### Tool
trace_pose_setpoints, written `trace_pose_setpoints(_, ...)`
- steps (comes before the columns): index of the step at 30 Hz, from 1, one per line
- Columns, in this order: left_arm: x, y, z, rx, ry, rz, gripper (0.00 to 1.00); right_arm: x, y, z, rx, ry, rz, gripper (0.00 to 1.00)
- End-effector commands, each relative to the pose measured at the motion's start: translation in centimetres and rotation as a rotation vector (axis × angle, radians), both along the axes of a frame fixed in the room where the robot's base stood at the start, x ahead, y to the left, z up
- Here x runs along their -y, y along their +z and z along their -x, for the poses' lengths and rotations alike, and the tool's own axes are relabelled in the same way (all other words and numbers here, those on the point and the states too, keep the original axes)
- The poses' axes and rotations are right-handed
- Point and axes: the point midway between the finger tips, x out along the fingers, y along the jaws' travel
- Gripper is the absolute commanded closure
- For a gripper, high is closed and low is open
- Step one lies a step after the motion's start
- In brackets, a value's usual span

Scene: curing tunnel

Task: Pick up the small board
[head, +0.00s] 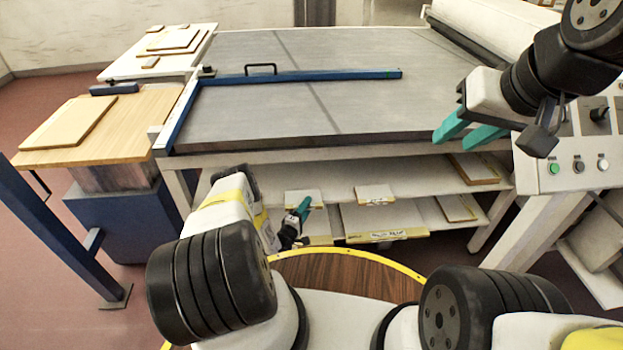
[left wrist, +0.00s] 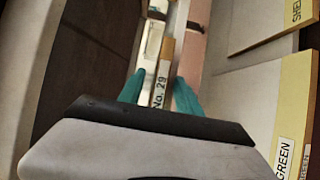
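A small pale board (head: 303,196) lies on the shelf under the grey table, beside my left gripper (head: 301,212). In the left wrist view, a narrow board edge with a "No. 29" label (left wrist: 161,86) shows between the teal fingers of my left gripper (left wrist: 158,92). These fingers stand apart, and I see no clear contact with the edge. I cannot tell for sure that both views show the same board. My right gripper (head: 468,131) is open and empty over the right front edge of the table.
Other labelled boards lie on the shelves, including a small one (head: 374,194) and a larger one (head: 384,220). The grey table (head: 300,105) above carries a blue bar (head: 300,77). A control panel (head: 575,160) stands at right, a wooden side table (head: 130,122) at left.

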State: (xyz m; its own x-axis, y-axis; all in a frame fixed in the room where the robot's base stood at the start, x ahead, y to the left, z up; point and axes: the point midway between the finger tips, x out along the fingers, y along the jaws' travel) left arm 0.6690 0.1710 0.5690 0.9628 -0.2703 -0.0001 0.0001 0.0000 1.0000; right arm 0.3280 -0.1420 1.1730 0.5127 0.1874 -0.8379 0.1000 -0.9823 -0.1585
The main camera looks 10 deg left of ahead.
Motion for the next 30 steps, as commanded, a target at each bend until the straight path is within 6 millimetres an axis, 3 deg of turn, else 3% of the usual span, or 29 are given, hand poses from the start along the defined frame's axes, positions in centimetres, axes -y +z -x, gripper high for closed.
trace_pose_setpoints(1,0.0,0.0,0.0,0.000,0.000,0.000,0.70,0.0,0.0,0.0,0.000,0.000,0.000,0.64)
trace_pose_setpoints(6,0.0,0.0,0.0,0.000,0.000,0.000,1.00,0.0,0.0,0.0,0.000,0.000,0.000,0.64)
trace_pose_setpoints(20,-0.1,0.4,0.0,0.001,0.001,-0.001,1.00,0.0,0.0,0.0,0.000,0.000,0.000,0.64)
trace_pose_setpoints(30,0.1,3.8,0.2,0.000,0.000,0.001,1.00,0.0,0.0,0.0,0.000,0.000,0.000,0.64)
